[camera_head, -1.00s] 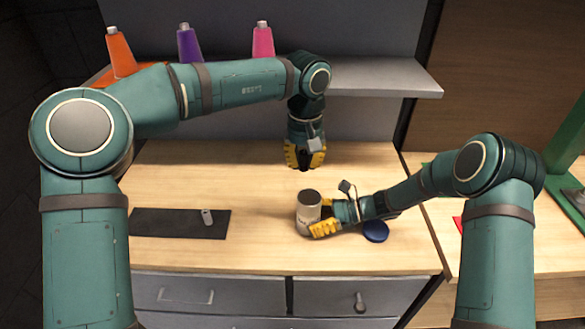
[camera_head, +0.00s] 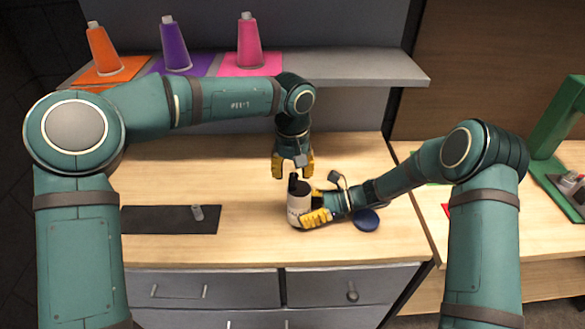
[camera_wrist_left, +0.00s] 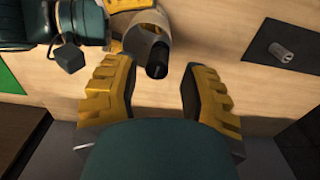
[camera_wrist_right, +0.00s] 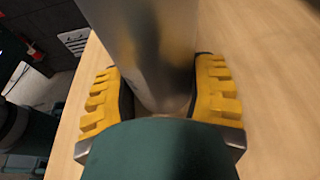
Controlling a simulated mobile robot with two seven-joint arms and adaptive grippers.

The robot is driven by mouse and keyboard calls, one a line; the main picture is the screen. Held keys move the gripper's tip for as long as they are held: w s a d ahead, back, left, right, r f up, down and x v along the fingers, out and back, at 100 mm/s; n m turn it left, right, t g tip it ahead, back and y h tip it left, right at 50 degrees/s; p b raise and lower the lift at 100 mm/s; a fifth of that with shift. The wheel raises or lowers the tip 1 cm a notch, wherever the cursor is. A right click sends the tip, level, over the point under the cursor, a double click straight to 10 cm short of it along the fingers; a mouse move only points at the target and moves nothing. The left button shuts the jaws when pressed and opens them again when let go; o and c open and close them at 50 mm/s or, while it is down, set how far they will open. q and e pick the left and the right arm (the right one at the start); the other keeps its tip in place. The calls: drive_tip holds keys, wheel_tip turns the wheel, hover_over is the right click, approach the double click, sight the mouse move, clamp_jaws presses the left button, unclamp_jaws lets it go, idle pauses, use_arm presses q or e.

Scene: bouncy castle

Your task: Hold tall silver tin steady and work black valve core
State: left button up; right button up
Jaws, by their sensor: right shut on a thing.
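The tall silver tin (camera_head: 298,211) stands upright on the wooden worktop. My right gripper (camera_head: 311,207) is shut around the tin low on its body; the right wrist view shows the silver wall (camera_wrist_right: 155,50) between both yellow fingers. The black valve core (camera_head: 293,181) sticks up at the tin's top; how far it is seated cannot be told. My left gripper (camera_head: 293,166) is just above it, open. In the left wrist view the core (camera_wrist_left: 157,61) shows beyond and between the spread fingers, apart from them.
A dark mat (camera_head: 155,220) with a small silver cylinder (camera_head: 197,212) lies left. A blue disc (camera_head: 366,220) lies beside my right wrist. Orange (camera_head: 103,48), purple (camera_head: 175,47) and pink (camera_head: 249,42) cones stand on the shelf behind. The worktop behind the mat is clear.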

use_arm(q)
drive_tip(key=shift+r, duration=0.1)
wheel_tip(320, 180, up, 12)
idle(0.7)
idle(0.5)
use_arm(e)
drive_tip(key=o, duration=0.9)
drive_tip(key=shift+c, duration=0.2)
drive_tip(key=shift+d, duration=0.1)
